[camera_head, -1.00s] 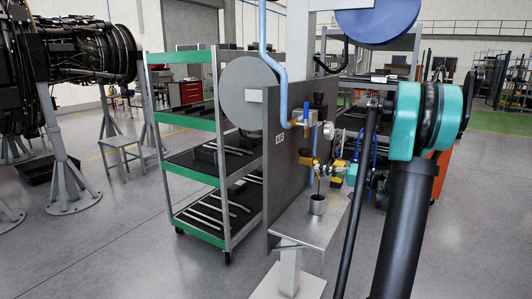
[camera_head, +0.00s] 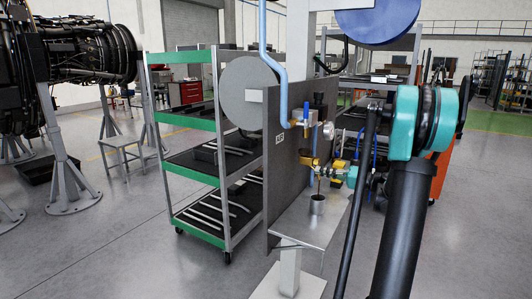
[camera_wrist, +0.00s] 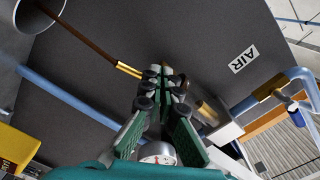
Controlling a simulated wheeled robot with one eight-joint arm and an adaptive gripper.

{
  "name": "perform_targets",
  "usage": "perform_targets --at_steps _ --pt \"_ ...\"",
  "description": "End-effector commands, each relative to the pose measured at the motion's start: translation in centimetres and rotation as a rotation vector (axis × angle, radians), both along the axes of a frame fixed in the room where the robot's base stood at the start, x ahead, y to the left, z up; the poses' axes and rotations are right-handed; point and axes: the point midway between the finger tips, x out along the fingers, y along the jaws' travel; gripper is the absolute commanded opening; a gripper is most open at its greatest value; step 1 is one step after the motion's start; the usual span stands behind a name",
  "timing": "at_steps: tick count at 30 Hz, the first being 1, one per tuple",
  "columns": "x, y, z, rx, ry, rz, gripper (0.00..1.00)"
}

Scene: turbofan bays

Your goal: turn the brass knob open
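Brass fittings (camera_head: 308,161) stand out from the dark panel (camera_head: 284,150) in the head view, below a blue-handled valve (camera_head: 306,114). My gripper (camera_head: 326,171) is at the lower brass fitting, coming from the right. In the wrist view my gripper's fingers (camera_wrist: 160,78) converge close to the panel, with their tips near together. A brass spout (camera_wrist: 129,69) is just beyond the tips, and a brown line runs from it towards a metal cup (camera_wrist: 38,14). The knob itself is hidden by the fingers, so I cannot tell whether they grip it.
The cup also shows in the head view (camera_head: 317,204), on a metal shelf (camera_head: 305,228) below the fittings. A round gauge (camera_head: 328,130) and a light-blue pipe (camera_head: 284,95) are close by. A green-edged rack (camera_head: 190,122) stands left; open floor lies before it.

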Motion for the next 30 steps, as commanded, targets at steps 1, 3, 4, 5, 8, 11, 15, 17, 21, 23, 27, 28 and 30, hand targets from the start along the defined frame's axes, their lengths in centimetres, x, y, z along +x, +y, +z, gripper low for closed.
perform_targets --at_steps 1,3,4,5,8,11,15,17,21,23,27,28,30 --pt "0.1 -0.1 0.0 0.001 0.000 -0.003 0.00" --pt "0.1 -0.1 0.0 0.001 0.000 -0.003 0.00" --pt "0.1 -0.1 0.0 0.001 0.000 -0.003 0.00" --pt "0.1 -0.1 -0.1 0.001 0.000 -0.003 0.00" --pt "-0.1 0.0 -0.3 0.001 -0.001 -0.003 0.00" --pt "-0.3 0.1 -0.6 0.001 -0.001 -0.002 0.00" --pt "-0.6 -0.4 -0.6 0.001 -0.001 -0.004 0.00" --pt "-0.9 -0.9 -0.6 0.000 0.000 -0.004 0.00" --pt "-1.7 -2.2 -0.6 0.000 0.000 -0.004 0.00" --pt "-2.0 -2.8 -0.6 0.001 0.000 -0.003 0.00" --pt "-2.8 -4.1 -0.6 0.001 0.000 -0.003 0.00" --pt "-2.9 -4.3 -0.6 0.001 0.000 -0.003 0.00" --pt "-3.2 -4.7 -0.6 0.001 0.000 -0.003 0.00"
